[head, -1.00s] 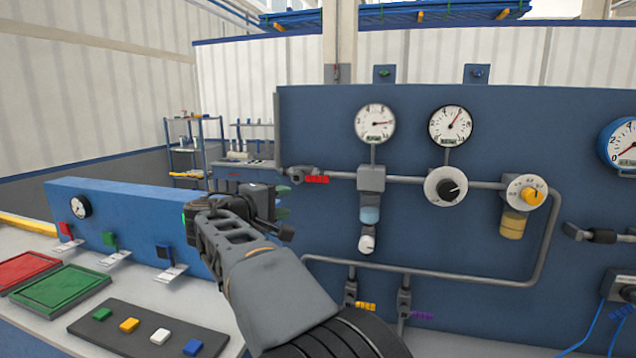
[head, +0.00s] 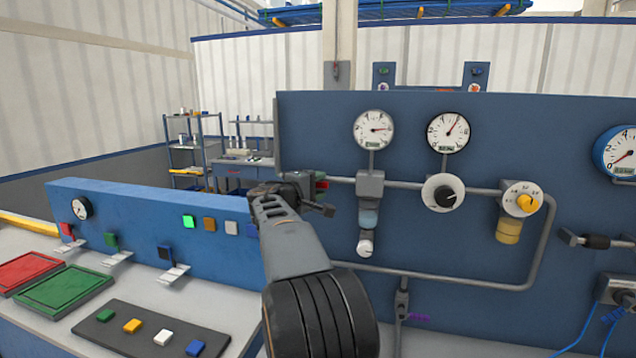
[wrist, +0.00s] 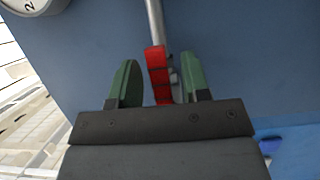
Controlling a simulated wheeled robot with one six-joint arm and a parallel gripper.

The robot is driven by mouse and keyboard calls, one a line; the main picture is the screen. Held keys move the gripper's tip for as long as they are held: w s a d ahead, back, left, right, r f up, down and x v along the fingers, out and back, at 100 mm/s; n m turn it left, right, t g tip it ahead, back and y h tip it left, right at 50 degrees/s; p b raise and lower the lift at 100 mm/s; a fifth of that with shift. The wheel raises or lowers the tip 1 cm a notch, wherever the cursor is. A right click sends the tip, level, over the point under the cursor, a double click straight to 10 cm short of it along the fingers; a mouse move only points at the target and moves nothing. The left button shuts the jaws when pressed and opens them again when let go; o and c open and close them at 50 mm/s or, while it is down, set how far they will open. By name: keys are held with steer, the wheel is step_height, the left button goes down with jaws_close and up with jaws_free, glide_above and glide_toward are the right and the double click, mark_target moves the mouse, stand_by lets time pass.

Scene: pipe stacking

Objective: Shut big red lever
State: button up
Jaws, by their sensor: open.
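The big red lever (head: 321,185) sits on the grey pipe near the left edge of the blue panel. In the head view it is mostly hidden behind my gripper (head: 303,192). In the wrist view the lever (wrist: 158,75) is a ridged red handle standing between my two green fingers. My gripper (wrist: 162,80) is open around it, with a visible gap on each side. I cannot tell whether the fingers touch it.
The blue panel (head: 440,245) carries gauges, dials and a looping pipe (head: 440,282). A bench at left has a low blue box with a small red lever (head: 67,231), a green one and a blue one. Red and green trays (head: 62,291) lie in front.

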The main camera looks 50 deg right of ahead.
steer(key=shift+d, duration=0.3)
jaws_close()
stand_by(0.3)
steer(key=shift+a, duration=0.1)
